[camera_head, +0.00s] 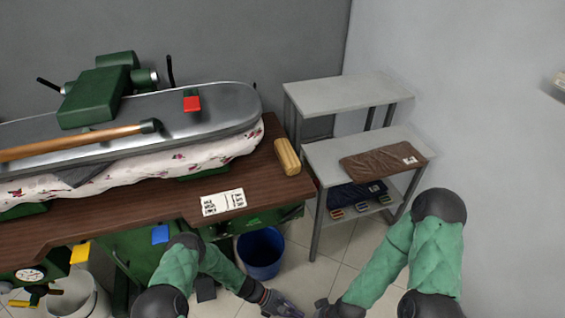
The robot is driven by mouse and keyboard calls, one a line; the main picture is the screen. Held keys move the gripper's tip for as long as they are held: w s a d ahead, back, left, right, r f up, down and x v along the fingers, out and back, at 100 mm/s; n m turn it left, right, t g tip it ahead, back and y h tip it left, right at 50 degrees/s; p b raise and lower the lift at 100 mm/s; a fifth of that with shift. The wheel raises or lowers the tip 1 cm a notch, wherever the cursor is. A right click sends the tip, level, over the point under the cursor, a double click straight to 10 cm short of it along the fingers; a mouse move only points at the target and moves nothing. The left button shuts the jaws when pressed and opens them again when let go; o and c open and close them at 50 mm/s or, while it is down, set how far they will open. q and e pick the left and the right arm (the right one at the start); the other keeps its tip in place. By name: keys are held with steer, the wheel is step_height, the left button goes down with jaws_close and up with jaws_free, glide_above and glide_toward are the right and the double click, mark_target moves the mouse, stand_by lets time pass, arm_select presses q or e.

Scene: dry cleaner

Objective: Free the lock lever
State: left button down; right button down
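A green and steel garment press stands on the wooden bench at the left. Its long steel head (225,104) lies over a floral padded buck (215,155). A wooden-handled bar (70,143) with a dark end crosses the head's front. A red block or tab (192,104) sits on top of the head. Which part is the lock lever, I cannot tell for certain. My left gripper (283,306) is low at the bottom edge, in front of the bench and away from the press. My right gripper (323,309) is beside it, largely cut off. Finger openings are unclear.
A wooden block (287,156) and a printed card (222,202) lie on the bench (150,205). A blue bin (260,255) stands below. Grey shelves (340,92) at the right hold a folded brown garment (380,162). Yellow (80,252) and blue (160,234) pedals or tabs show under the bench front.

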arm_select(q)
steer(key=s+a+r+m+y, duration=0.2)
steer(key=s+a+m+y, duration=0.25)
steer(key=a, duration=0.25)
steer(key=s+a+r+m+t+y+p, duration=0.2)
steer(key=s+a+r+m+t+y, duration=0.1)
steer(key=a+r+m, duration=0.5)
step_height(320, 180, up, 3)
steer(key=shift+r+t, duration=0.2)
steer(key=shift+t, duration=0.4)
steer(key=shift+s+a, duration=0.1)
